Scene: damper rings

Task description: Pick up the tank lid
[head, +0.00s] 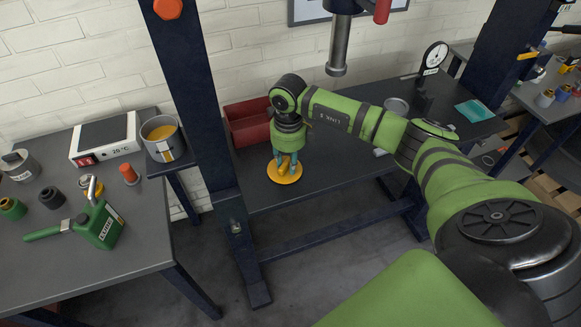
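A round yellow lid (286,177) with a raised middle part lies on the dark bench in front of the red bin; it looks like the tank lid. My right gripper (285,160) points down right over it, its teal fingertips beside the raised yellow part. The fingers partly cover that part, and I cannot tell whether they press on it or stand apart from it. The lid looks flat on the bench top. An open grey pot (161,152) with yellow content stands on a small shelf to the left. My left gripper is not in view.
A red bin (247,133) sits behind my gripper. A dark post (198,110) rises left of the lid. A press ram (338,52) hangs above the bench. A dial gauge (434,56) and a teal cloth (474,111) are at the right. A green can (101,226) stands on the left table.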

